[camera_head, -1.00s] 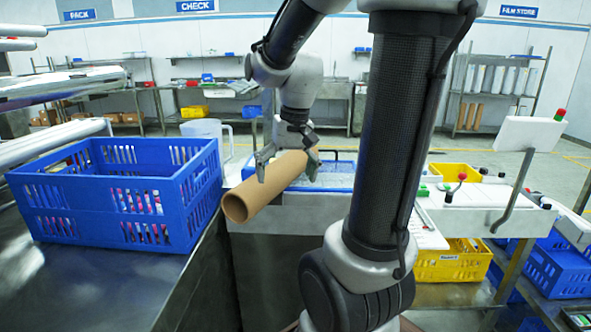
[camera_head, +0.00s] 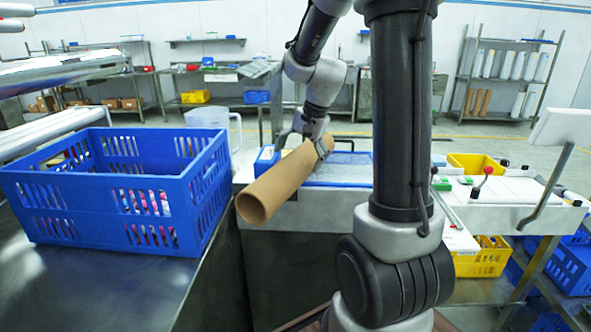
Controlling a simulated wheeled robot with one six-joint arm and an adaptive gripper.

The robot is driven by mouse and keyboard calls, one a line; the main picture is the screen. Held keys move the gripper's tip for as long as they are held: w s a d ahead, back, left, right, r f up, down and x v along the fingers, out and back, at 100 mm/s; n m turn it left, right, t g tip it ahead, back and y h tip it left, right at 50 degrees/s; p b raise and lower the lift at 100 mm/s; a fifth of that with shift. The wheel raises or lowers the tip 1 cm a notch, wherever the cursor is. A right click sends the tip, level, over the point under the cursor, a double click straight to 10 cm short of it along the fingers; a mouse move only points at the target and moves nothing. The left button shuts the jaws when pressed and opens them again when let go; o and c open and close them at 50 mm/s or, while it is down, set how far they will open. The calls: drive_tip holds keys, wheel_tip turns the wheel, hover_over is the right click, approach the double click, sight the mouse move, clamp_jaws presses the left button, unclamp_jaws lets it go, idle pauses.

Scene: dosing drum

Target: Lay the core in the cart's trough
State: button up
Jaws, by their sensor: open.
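The core, a brown cardboard tube (camera_head: 275,187), is tilted in the picture, its open end facing me at lower left and its far end at my gripper (camera_head: 308,143). My gripper hangs over that far end from above, with open fingers on either side of the tube. I cannot tell whether the fingers touch it or what bears its weight. I cannot make out the cart's trough in this view.
A blue crate (camera_head: 165,225) with colourful packets stands left on a metal table. A worktop with a blue-edged tray (camera_head: 340,172) lies behind the core. A white machine bench (camera_head: 510,200) with a red-knobbed lever stands right. My arm hides the middle.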

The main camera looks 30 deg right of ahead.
drive_tip(key=x, duration=0.2)
drive_tip(key=shift+w+a+f, duration=0.1)
drive_tip(key=shift+f, duration=0.3)
drive_tip(key=c, duration=1.6)
